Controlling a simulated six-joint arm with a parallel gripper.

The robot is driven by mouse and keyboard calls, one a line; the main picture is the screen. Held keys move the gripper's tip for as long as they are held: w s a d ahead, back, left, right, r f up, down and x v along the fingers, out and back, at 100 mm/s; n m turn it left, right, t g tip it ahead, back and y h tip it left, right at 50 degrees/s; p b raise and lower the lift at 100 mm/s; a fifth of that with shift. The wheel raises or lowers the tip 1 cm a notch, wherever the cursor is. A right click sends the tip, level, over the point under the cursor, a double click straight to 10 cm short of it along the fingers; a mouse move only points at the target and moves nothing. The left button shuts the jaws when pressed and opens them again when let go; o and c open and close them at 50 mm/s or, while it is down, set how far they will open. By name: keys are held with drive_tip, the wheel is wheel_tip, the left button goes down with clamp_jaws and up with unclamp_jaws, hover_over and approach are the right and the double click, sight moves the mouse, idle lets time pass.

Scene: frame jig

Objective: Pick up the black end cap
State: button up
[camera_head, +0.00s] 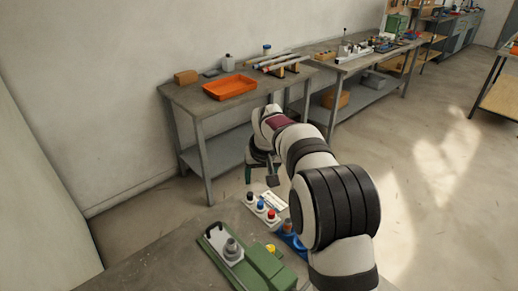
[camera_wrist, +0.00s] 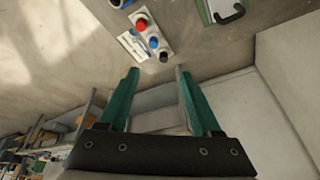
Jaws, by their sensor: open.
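The black end cap (camera_head: 250,196) sits at the far end of a pale strip on the near bench, in a row with a blue cap (camera_head: 261,204) and a red cap (camera_head: 271,213). In the wrist view the black end cap (camera_wrist: 163,57) is at the strip's lower end, near the bench edge, with the blue cap (camera_wrist: 154,42) and red cap (camera_wrist: 142,24) above it. My gripper (camera_head: 259,181) is open and empty, beyond the strip's far end. In the wrist view, its green fingers (camera_wrist: 156,73) stand apart, with the black cap just past the tips.
A green fixture with a black handle (camera_head: 262,264) stands on the near bench; a yellow knob (camera_head: 271,248) and a blue part (camera_head: 292,240) are beside it. A white card (camera_wrist: 132,46) lies next to the strip. An orange tray (camera_head: 230,87) is on the back table.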

sight(250, 195)
drive_tip(key=shift+n+t, duration=0.3)
drive_tip(key=shift+n, duration=0.2)
drive_tip(key=x, duration=0.6)
drive_tip(key=w+a+x, duration=0.1)
drive_tip(key=x, duration=0.6)
drive_tip(key=w+r+x, duration=0.1)
drive_tip(key=x, duration=0.6)
drive_tip(key=shift+w+a, duration=0.3)
drive_tip(key=shift+a, duration=0.1)
clamp_jaws()
